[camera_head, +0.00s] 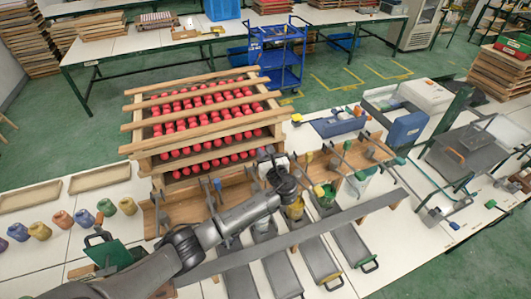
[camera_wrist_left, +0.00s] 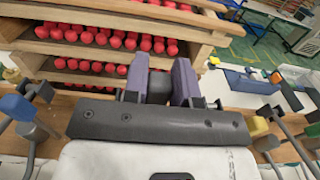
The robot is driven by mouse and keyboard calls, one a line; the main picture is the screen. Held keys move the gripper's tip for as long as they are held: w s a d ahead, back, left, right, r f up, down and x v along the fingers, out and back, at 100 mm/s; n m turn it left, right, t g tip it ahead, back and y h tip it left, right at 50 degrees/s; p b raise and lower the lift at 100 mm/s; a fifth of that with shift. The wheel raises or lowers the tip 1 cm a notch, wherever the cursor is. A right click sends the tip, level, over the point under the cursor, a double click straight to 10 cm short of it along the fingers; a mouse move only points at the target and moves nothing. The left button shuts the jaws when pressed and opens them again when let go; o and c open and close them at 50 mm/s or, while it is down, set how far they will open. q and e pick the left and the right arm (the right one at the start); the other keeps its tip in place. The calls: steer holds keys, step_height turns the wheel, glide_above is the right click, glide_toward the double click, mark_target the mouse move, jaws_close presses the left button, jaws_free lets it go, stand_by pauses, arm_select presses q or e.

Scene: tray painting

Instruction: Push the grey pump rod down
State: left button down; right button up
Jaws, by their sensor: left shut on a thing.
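My left gripper (camera_head: 272,160) reaches over the row of pumps from the lower left in the head view. In the left wrist view its two purple fingers (camera_wrist_left: 161,78) are closed around a grey piece (camera_wrist_left: 160,87), which looks like the top of the grey pump rod. The gripper and wrist hide most of this rod in the head view, so how far down it is cannot be told. Neighbouring pump rods have a blue knob (camera_head: 217,184), a yellow knob (camera_head: 308,157) and a green knob (camera_head: 346,145). My right gripper is not in view.
A wooden rack (camera_head: 135,127) of red pieces stands behind the pumps. A yellow container (camera_head: 295,208) and a green one (camera_head: 327,195) stand below the pumps. Several grey trays (camera_head: 318,260) lie in front. Coloured pots (camera_head: 84,218) line the table at left.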

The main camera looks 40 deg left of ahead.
arm_select(q)
steer(key=shift+f, duration=0.1)
step_height(320, 180, down, 4)
steer(key=shift+r+b, duration=0.1)
steer(key=shift+b, duration=0.75)
steer(key=shift+r, duration=0.1)
steer(key=c, duration=0.9)
jaws_free()
steer(key=shift+d, duration=0.1)
